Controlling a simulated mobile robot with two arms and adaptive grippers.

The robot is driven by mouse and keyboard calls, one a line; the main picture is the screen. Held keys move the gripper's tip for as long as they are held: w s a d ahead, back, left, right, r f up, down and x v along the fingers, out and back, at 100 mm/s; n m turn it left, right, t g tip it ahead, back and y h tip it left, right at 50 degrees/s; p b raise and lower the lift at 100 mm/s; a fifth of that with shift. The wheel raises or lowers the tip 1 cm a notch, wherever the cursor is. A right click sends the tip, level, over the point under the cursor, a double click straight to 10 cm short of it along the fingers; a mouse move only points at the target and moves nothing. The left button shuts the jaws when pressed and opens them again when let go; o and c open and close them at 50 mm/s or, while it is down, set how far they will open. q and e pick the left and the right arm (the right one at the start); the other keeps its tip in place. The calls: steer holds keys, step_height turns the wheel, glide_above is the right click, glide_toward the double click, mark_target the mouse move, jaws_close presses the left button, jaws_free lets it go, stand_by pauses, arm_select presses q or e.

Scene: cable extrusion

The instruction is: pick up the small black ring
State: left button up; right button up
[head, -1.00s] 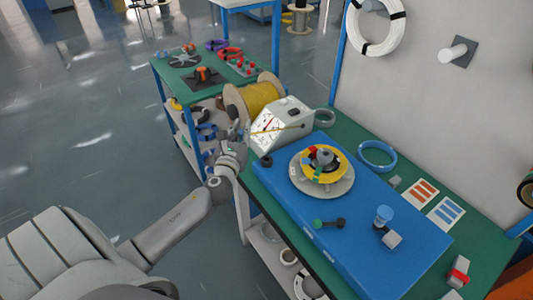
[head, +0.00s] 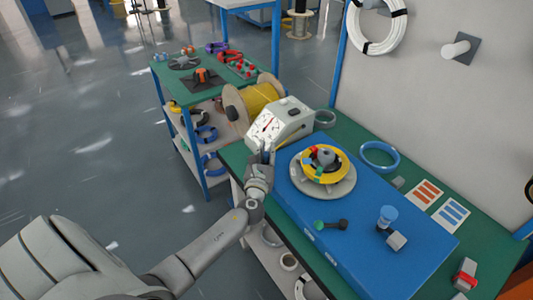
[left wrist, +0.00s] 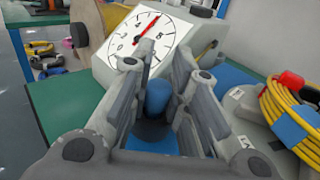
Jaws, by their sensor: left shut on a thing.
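My left gripper (head: 264,154) is at the back left corner of the blue mat (head: 340,225), just in front of the white dial gauge (head: 280,122). Its fingers point down, and it also shows in the left wrist view (left wrist: 158,95). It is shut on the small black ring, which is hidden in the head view. In the left wrist view a dark patch (left wrist: 150,130) shows low between the fingers, with blue around it; the ring's outline is not clear. My right gripper is not in view.
A yellow cable coil (head: 326,166) on a round grey stand is right of the gripper. A blue ring (head: 380,157) lies on the green table behind. A yellow cable spool (head: 252,100) stands behind the gauge.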

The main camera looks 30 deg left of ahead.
arm_select(q)
steer(key=shift+f+b, duration=0.3)
steer(key=o, duration=0.8)
steer(key=shift+r, duration=0.1)
steer(key=shift+s, duration=0.1)
